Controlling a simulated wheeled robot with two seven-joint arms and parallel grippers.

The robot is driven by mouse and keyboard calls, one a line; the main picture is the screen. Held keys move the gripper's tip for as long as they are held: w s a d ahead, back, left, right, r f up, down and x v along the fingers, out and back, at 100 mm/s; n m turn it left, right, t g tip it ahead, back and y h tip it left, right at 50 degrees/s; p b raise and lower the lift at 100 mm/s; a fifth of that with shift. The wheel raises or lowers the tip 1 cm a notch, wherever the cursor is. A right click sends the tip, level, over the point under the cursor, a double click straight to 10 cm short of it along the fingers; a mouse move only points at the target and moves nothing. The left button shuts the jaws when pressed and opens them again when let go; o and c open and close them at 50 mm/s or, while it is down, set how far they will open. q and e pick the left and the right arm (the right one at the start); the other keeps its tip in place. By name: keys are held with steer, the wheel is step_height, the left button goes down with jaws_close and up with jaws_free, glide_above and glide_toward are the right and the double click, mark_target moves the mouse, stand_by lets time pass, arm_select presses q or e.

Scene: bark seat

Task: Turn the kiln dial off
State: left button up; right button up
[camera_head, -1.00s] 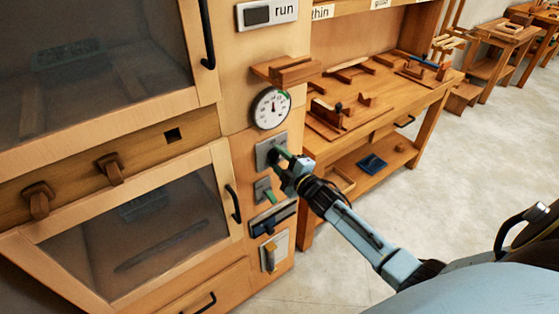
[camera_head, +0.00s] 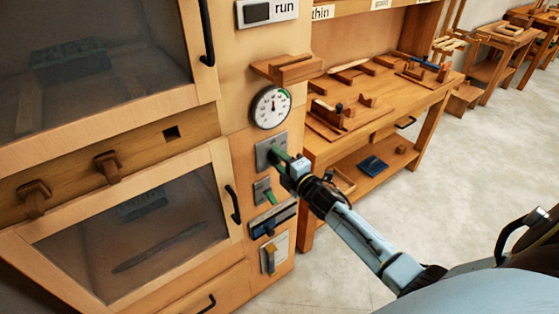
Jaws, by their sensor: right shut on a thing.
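The kiln (camera_head: 222,105) is a wooden cabinet with two glazed doors on the left. Its side panel carries a square grey plate (camera_head: 264,150) below a round gauge (camera_head: 271,107). My right gripper (camera_head: 283,163) is at this plate, shut on a small green piece (camera_head: 279,155) that stands out from it and looks like the dial's handle. The fingers hide most of the piece, so its exact angle is hard to tell. My left gripper is not in view.
Below the plate are a green switch (camera_head: 264,192), a dark slotted plate (camera_head: 272,221) and a yellow-lever switch (camera_head: 269,259). A wooden ledge (camera_head: 286,69) juts out above the gauge. A workbench (camera_head: 425,112) stands to the right, with open floor (camera_head: 480,185) beyond.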

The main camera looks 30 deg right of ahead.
steer(key=o, duration=1)
steer(key=s, duration=0.9)
steer(key=s+d, duration=0.1)
steer(key=s, duration=0.3)
steer(key=shift+s, duration=0.2)
